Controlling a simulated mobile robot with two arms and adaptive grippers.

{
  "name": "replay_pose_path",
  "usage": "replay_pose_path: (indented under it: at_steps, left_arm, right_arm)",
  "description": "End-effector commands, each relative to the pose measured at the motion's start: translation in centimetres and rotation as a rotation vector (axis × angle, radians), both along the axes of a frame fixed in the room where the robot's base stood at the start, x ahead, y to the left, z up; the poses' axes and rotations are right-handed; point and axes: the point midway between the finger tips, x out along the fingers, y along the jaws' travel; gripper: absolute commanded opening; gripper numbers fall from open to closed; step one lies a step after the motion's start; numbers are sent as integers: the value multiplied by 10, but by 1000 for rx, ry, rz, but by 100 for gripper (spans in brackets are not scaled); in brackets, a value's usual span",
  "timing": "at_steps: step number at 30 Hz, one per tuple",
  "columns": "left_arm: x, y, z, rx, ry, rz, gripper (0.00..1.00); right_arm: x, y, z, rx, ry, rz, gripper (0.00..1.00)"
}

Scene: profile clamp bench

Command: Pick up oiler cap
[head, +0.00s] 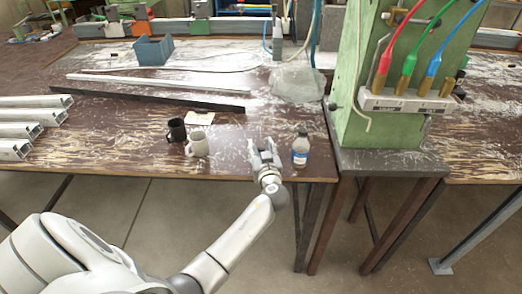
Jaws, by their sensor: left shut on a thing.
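My left gripper (264,148) is low over the front edge of the wooden bench, just left of a small clear bottle (300,149) with a blue and white label and a dark top. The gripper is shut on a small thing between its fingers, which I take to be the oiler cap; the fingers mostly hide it. The bottle stands upright, apart from the gripper. My right gripper is not in view.
A black mug (176,130) and a white mug (198,144) stand left of the gripper. Metal profiles (28,128) lie at the left. A green machine column (350,90) stands at the right. A blue bin (153,50) sits farther back.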

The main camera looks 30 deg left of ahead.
Motion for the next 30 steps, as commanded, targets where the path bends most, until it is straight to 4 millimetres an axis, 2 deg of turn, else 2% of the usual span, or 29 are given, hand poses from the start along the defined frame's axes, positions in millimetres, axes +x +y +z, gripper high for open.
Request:
replay_pose_path:
  at_steps: [5, 11, 20, 24, 30]
  left_arm:
    - [0, 0, 8, -1, -3, 1, 29]
    - [-3, 0, 34, -3, -4, 2, 29]
    - [-49, 7, 89, -2, -6, 2, 29]
    - [-80, 11, 101, -1, -3, 1, 29]
    - [-114, 16, 117, -1, -1, 1, 29]
  right_arm:
    - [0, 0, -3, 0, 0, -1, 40]
    - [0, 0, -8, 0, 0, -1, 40]
    - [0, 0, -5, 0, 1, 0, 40]
    - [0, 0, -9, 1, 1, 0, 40]
    - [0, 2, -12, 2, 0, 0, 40]
